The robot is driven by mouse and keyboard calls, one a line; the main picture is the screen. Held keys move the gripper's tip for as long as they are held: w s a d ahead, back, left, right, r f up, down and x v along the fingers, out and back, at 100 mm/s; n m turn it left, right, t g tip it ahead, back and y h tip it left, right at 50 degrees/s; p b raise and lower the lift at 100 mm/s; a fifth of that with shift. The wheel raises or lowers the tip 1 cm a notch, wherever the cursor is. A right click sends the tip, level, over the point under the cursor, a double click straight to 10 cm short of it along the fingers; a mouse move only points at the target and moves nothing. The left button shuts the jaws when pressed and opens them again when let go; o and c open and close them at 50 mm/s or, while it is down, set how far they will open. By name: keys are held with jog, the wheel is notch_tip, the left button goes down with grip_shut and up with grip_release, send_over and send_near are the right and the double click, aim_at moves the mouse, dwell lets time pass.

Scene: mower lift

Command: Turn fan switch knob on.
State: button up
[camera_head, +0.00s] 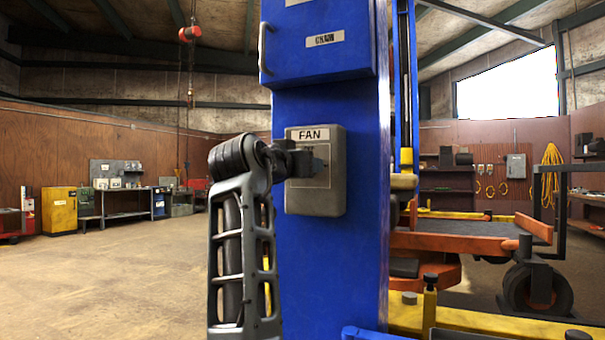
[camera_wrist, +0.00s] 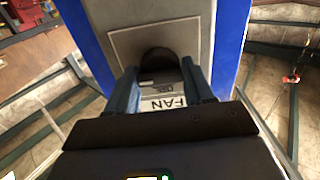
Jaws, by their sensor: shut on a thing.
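The grey fan switch box (camera_head: 318,200), labelled FAN, is fixed to a blue column (camera_head: 345,260) in the head view. In the wrist view the box (camera_wrist: 180,32) appears upside down, with its FAN label (camera_wrist: 163,103) nearest my gripper and a smaller marking, seemingly OFF, above that label. The dark round knob (camera_wrist: 160,60) is between my two fingers. My gripper (camera_head: 316,164) is at the box front and is shut on the knob; it also shows in the wrist view (camera_wrist: 161,82). In the head view my gripper and arm hide most of the knob, so its setting is unclear.
A blue cabinet (camera_head: 318,48) is on the column above the switch box. Open floor (camera_head: 110,275) lies to the left, with a yellow cabinet (camera_head: 59,210) and workbenches far back.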

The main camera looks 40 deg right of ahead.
jog(key=shift+f, duration=0.1)
dwell(0.3)
jog(key=o, duration=1)
jog(key=shift+a, duration=0.1)
jog(key=shift+b+v, duration=0.4)
jog(key=shift+v, duration=3.45)
